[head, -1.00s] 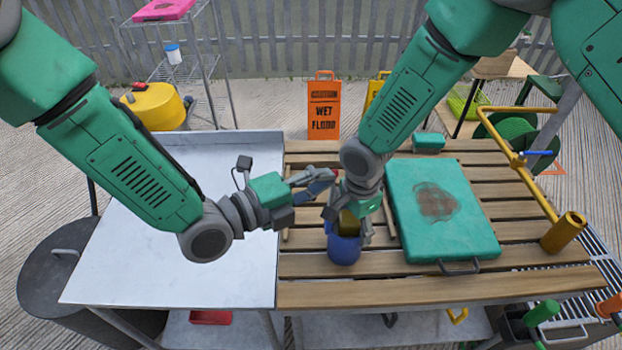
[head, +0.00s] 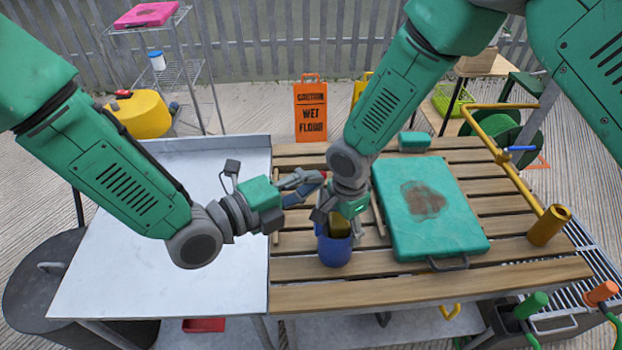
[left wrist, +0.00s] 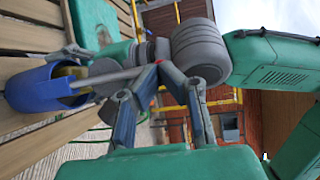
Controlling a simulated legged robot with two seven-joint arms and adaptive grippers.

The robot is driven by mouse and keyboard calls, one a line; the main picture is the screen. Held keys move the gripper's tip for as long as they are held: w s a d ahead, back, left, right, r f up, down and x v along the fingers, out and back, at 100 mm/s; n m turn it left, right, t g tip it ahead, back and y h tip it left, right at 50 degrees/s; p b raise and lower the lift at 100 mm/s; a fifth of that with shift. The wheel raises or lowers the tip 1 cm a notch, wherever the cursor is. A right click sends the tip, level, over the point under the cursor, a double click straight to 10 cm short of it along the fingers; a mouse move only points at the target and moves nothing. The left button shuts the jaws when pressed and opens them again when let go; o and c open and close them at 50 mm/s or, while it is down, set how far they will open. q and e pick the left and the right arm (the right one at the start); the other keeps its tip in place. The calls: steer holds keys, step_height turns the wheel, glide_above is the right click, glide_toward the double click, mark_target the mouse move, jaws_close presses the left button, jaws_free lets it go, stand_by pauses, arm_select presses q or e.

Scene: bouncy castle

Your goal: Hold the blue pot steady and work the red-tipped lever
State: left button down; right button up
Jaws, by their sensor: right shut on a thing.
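The blue pot (head: 335,252) stands upright on the wooden slatted table, with a yellow-gold part inside its mouth. My right gripper (head: 340,215) reaches down from above and is shut on the pot at its rim. In the left wrist view the pot (left wrist: 40,88) lies at the left, and a grey lever bar (left wrist: 105,79) runs from its mouth towards my left gripper (left wrist: 160,76). In the head view my left gripper (head: 314,180) is left of my right wrist, above the pot.
A teal case (head: 430,215) with a brown stain lies right of the pot. A gold pipe frame (head: 515,170) edges the table's right side. The pale metal tabletop (head: 150,270) at left is clear. An orange wet-floor sign (head: 311,110) stands behind.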

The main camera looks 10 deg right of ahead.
steer(key=shift+a, duration=0.1)
stand_by(0.3)
arm_select(q)
steer(key=f+v, duration=0.1)
steer(key=v, duration=1.3)
steer(key=shift+r, duration=0.2)
steer(key=shift+w, duration=0.1)
steer(key=a+f+h, duration=0.1)
steer(key=a+f+n+t+h, duration=0.1)
steer(key=a+f, duration=0.1)
steer(key=shift+a+f+n+h, duration=0.1)
steer(key=shift+f+n+h, duration=0.2)
